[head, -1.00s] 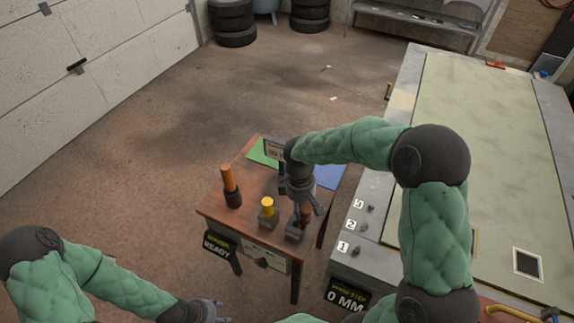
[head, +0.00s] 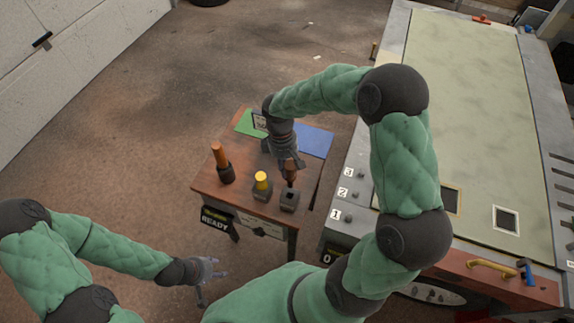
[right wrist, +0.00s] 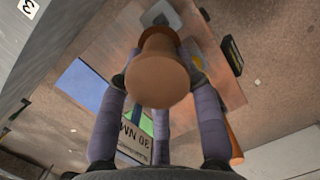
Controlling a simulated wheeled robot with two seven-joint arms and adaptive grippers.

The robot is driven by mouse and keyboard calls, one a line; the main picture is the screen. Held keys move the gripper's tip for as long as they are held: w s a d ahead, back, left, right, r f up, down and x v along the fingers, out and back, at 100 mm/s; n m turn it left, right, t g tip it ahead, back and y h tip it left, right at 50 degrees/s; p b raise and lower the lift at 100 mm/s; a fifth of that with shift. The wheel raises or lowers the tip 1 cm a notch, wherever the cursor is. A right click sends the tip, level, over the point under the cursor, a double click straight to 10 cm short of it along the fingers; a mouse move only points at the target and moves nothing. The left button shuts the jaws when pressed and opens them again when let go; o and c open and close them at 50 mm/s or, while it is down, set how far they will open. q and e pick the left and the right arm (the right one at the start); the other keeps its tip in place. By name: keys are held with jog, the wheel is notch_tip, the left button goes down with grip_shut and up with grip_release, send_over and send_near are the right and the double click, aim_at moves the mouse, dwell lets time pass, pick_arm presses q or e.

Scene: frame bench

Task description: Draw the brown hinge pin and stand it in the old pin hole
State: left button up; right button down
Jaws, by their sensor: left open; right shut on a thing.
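My right gripper (head: 288,162) is shut on a brown pin (head: 290,174) above the small wooden table. In the right wrist view the brown pin (right wrist: 157,75) fills the space between the fingers, its round end toward the camera. Below it is a grey block (head: 289,202) with a dark opening in its top. The pin's lower end is over or close to this opening; I cannot tell whether it is fully clear. My left gripper (head: 208,270) is open and empty, low in front of the table's left side. I cannot tell which opening is the old pin hole.
On the wooden table (head: 208,184) stand an orange pin (head: 218,153) in a dark holder and a yellow-topped piece (head: 262,180) in a block. Green (head: 250,124) and blue (head: 314,141) patches lie behind. A large bench (head: 372,165) with numbered tags stands to the right.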

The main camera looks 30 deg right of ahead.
jog(key=b, duration=0.4)
send_over(287, 192)
jog(key=shift+w+d+f, duration=0.1)
jog(key=shift+w+f, duration=0.05)
jog(key=shift+f, duration=2.7)
jog(key=shift+f+b, duration=2.5)
jog(key=shift+f, duration=1.5)
jog(key=c, duration=0.8)
grip_release()
notch_tip(287, 192, up, 12)
jog(key=w, duration=0.2)
jog(key=shift+w, duration=0.15)
jog(key=shift+f, duration=0.1)
